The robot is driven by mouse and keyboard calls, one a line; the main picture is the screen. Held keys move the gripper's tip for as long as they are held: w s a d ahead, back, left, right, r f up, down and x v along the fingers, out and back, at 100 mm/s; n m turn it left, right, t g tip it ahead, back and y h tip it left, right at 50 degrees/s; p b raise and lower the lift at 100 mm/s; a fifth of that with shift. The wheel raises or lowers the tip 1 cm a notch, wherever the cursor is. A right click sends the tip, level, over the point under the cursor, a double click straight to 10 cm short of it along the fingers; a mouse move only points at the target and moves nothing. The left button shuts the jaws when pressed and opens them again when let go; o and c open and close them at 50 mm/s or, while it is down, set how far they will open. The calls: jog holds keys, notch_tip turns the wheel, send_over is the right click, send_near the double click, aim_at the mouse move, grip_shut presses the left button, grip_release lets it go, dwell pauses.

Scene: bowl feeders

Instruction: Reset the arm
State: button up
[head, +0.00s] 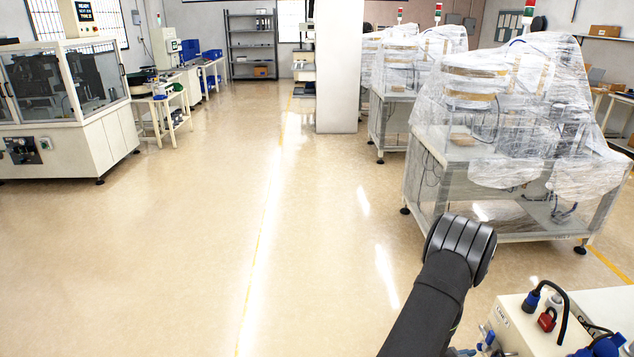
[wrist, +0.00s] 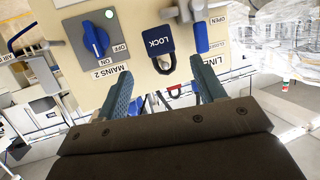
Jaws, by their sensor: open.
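My arm (head: 440,300) rises dark and bent at the lower middle of the head view; its gripper cannot be made out there. In the wrist view my gripper (wrist: 158,66) has two teal fingers set wide apart, with nothing gripped between them. A cream panel faces the fingertips (wrist: 140,15).
A blue MAINS 2 switch (wrist: 95,40) and a blue handle (wrist: 201,38) flank the padlock. Plastic-wrapped machines (head: 510,110) stand behind. The floor (head: 200,230) at left is clear.

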jog(key=x, duration=0.9)
jog(key=shift+d+r, duration=0.1)
dwell(0.8)
jog(key=shift+w+r, duration=0.1)
jog(key=shift+r, duration=0.45)
jog(key=w+a+r+n+t+y, duration=0.25)
jog(key=a+r, duration=0.35)
jog(key=r, duration=0.5)
jog(key=w+a+r+n+t+y, duration=0.1)
jog(key=w+a+r+y, duration=0.25)
jog(key=a+r, duration=0.5)
jog(key=s+a+r+n+y, duration=0.1)
jog(key=s+a+r+y, duration=0.1)
jog(key=a+r, duration=0.35)
jog(key=s+a+r+n+y, duration=0.1)
jog(key=s+a+r+n, duration=0.15)
jog(key=a+r, duration=0.35)
jog(key=s+a+f+n+g+y, duration=0.1)
jog(key=s+a+n+g+y, duration=0.1)
jog(key=s+a, duration=1.7)
jog(key=s+n, duration=0.1)
jog(key=s, duration=0.2)
jog(key=shift+y, duration=0.4)
